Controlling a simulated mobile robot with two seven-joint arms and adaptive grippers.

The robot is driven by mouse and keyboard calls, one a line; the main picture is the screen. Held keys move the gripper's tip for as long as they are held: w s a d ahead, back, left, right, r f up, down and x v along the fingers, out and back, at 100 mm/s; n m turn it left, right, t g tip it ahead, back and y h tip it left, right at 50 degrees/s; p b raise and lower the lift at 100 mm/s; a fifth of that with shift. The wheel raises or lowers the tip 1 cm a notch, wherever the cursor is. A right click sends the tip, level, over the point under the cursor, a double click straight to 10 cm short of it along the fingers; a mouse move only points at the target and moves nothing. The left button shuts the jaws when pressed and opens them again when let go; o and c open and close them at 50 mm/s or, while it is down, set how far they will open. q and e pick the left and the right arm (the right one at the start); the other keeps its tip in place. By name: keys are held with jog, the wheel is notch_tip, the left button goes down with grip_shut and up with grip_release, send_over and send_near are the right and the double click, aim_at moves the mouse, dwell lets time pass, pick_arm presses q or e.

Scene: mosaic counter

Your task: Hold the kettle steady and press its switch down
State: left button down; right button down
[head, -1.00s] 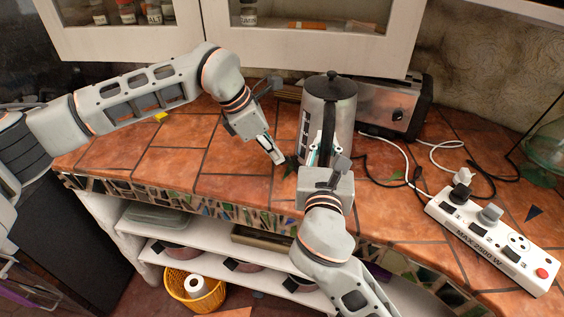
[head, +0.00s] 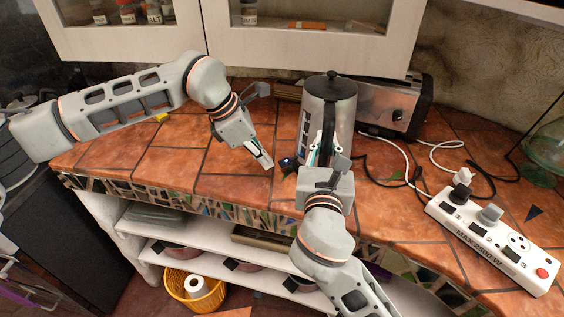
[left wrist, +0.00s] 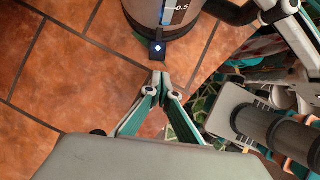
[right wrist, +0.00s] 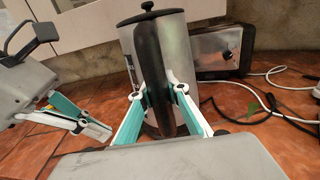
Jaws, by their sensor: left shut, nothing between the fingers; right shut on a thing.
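The steel kettle (head: 314,112) with a black lid stands upright on the tiled counter. My right gripper (head: 322,150) is shut on its black handle; the right wrist view shows the fingers on both sides of the handle (right wrist: 152,65). The kettle's switch (head: 288,163) is a small dark tab low at its base. In the left wrist view the switch (left wrist: 158,49) shows a glowing bluish-white light. My left gripper (head: 267,162) is shut and empty, left of the switch in the head view, with a small gap between them.
A toaster (head: 395,108) stands behind the kettle to the right. A white power strip (head: 490,240) with plugs and cables lies at the right. White cabinets (head: 310,45) hang above the back. The counter left of the kettle (head: 170,165) is mostly clear.

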pick_arm(q)
jog(key=shift+a, duration=0.2)
pick_arm(e)
jog(key=shift+a+f, duration=0.1)
jog(key=shift+f, duration=0.05)
pick_arm(q)
jog(key=shift+r, duration=0.1)
jog(key=v, duration=1.2)
jog(key=shift+s+d, duration=0.1)
jog(key=shift+s, duration=0.05)
pick_arm(e)
jog(key=c, duration=1.9)
grip_release()
jog(key=shift+w, duration=0.1)
